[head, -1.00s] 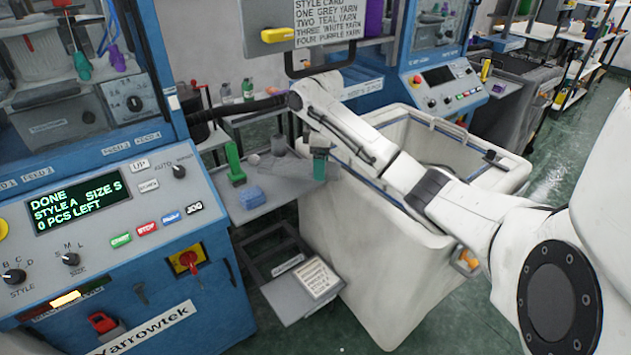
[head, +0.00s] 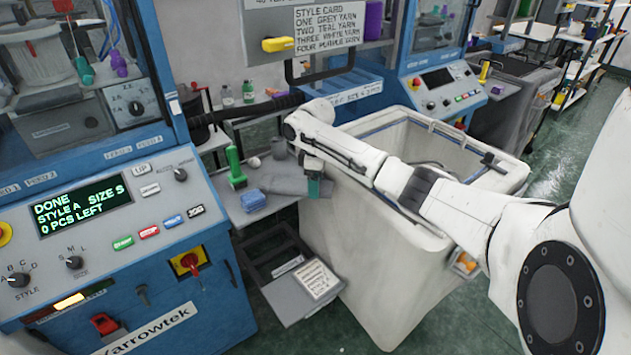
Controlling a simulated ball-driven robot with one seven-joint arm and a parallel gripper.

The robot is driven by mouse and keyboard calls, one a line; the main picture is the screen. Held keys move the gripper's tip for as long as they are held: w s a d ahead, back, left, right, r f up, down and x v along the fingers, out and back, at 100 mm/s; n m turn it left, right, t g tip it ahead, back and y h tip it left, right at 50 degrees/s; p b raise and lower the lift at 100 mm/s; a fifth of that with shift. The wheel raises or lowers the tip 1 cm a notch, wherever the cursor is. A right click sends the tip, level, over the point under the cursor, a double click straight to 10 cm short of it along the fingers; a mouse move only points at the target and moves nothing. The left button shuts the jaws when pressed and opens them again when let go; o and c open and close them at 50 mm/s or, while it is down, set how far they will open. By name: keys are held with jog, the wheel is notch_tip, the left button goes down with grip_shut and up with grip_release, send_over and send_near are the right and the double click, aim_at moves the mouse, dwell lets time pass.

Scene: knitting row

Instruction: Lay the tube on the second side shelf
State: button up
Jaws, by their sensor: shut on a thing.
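The tube appears to be the grey, limp knitted piece (head: 284,184) at the right of the side shelf (head: 246,214) between the two blue machines. It looks laid along the shelf top, its right end at my gripper (head: 314,188). My gripper points down at the shelf's right edge, with dark teal at its tip. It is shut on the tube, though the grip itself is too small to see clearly. I cannot tell whether the whole tube rests on the shelf.
A green tool (head: 235,166), a blue folded cloth (head: 252,200) and a small grey cup-like item (head: 254,163) stand on the shelf. A large white bin (head: 365,270) stands close on the right under my arm. A card lies on a lower ledge (head: 317,279).

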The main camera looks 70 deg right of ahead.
jog(key=o, duration=0.7)
jog(key=shift+f, duration=0.1)
jog(key=shift+o, duration=0.2)
jog(key=shift+r+b, duration=0.5)
jog(key=shift+r, duration=3.4)
